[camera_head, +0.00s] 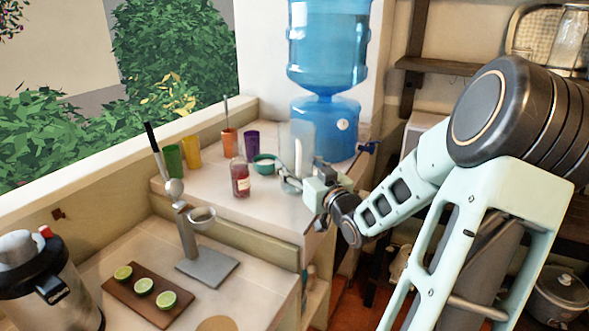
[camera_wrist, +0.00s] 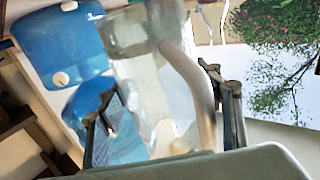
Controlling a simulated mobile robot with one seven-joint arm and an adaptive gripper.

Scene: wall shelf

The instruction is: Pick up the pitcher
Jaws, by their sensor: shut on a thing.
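The pitcher (camera_head: 297,140) is clear and see-through, with a handle, and is at the back of the upper counter in front of the blue water dispenser. My gripper (camera_head: 290,178) reaches it from the right, low on its body. In the wrist view the pitcher (camera_wrist: 140,75) fills the space between the two fingers of my gripper (camera_wrist: 163,95), with its curved handle toward the right finger. The gripper is shut on the pitcher. I cannot tell whether the pitcher's base touches the counter.
A blue water dispenser (camera_head: 326,120) stands close behind. A juicer (camera_head: 205,250), a board with limes (camera_head: 128,298) and a kettle (camera_head: 60,290) are on the lower counter.

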